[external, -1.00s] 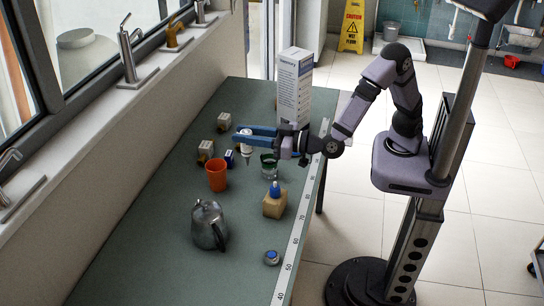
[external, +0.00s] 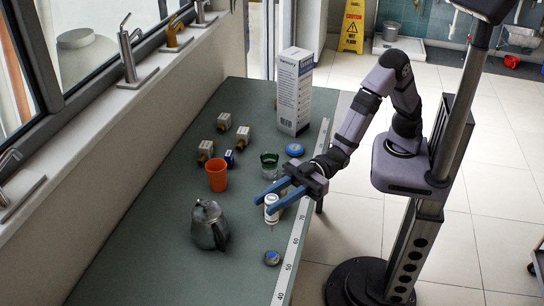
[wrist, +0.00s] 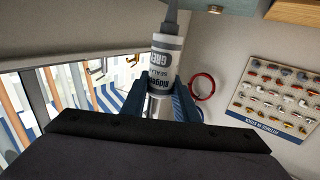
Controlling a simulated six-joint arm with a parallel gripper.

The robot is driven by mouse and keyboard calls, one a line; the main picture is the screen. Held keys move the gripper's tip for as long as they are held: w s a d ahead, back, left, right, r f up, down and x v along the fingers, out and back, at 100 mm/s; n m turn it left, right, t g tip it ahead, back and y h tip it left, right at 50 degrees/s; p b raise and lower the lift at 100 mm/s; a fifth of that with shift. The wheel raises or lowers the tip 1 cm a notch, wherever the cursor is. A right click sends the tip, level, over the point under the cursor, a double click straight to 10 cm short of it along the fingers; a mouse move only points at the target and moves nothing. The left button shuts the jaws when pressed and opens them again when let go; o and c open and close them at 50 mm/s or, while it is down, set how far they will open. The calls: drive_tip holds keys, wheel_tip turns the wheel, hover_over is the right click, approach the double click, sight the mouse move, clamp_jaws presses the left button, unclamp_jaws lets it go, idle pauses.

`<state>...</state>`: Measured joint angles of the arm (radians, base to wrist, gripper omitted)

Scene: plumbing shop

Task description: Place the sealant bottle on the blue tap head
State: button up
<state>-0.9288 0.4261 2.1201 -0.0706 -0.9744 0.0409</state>
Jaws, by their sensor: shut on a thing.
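My gripper (external: 276,198) is shut on the white sealant bottle (external: 271,208) and holds it over the front right part of the table. The bottle's thin nozzle points down in the external view. In the wrist view the bottle (wrist: 165,65) sits between my fingers with its grey label showing. A flat round blue head (external: 294,150) lies behind my gripper, near the white box. A small grey round piece with a blue centre (external: 271,257) lies in front, apart from the bottle. I cannot tell for sure which one is the blue tap head.
A metal teapot (external: 208,226) stands left of my gripper, with an orange cup (external: 217,175) behind it. A green glass (external: 269,165), several small fittings (external: 206,151) and a tall white box (external: 294,92) stand farther back. The front left table is clear.

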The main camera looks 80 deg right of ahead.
sight(271, 228)
drive_tip(key=shift+w+f+p, duration=0.1)
drive_tip(key=shift+f+p, duration=0.45)
drive_tip(key=shift+f, duration=2.45)
drive_tip(key=shift+f, duration=0.1)
wheel_tip(271, 228, down, 3)
drive_tip(key=shift+f+p, duration=0.15)
drive_tip(key=shift+p, duration=0.3)
drive_tip(key=shift+f, duration=0.3)
drive_tip(key=shift+f, duration=0.25)
drive_tip(key=o, duration=1.1)
drive_tip(key=shift+r, duration=0.2)
